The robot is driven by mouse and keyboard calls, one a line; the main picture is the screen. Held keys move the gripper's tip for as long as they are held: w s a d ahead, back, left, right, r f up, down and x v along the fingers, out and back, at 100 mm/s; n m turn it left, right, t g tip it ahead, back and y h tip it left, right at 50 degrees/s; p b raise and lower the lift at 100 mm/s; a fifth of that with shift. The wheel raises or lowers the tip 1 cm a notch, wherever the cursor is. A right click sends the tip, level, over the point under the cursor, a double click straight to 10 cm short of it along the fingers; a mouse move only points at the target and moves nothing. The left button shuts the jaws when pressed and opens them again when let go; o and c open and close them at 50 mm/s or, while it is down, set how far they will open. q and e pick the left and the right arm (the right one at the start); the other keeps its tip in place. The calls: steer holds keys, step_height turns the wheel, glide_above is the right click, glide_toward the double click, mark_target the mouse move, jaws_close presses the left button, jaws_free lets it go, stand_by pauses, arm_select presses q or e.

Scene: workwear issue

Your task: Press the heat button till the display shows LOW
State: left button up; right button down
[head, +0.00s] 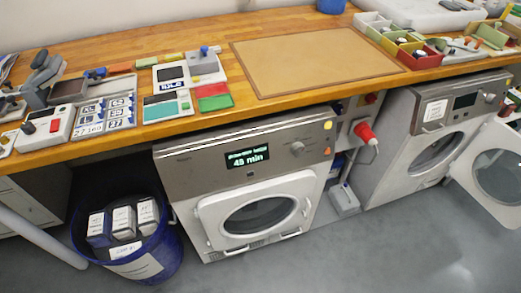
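The front machine (200,165) is a grey dryer-like appliance under the bench with its round door (258,215) shut. Its display (248,158) is lit and seems to read "45 min", with a smaller line above that is too blurred to read. A round knob (297,148) is right of the display. A yellow button (327,125) and an orange button (327,151) sit at the panel's right end. No label tells which one is the heat button. Neither of my grippers is in view.
The wooden bench (200,40) above holds trays, tools and a brown mat (310,58). A blue bin (165,255) with boxes stands at the machine's left. A second machine (400,130) at right has its door (495,170) open. The floor in front is clear.

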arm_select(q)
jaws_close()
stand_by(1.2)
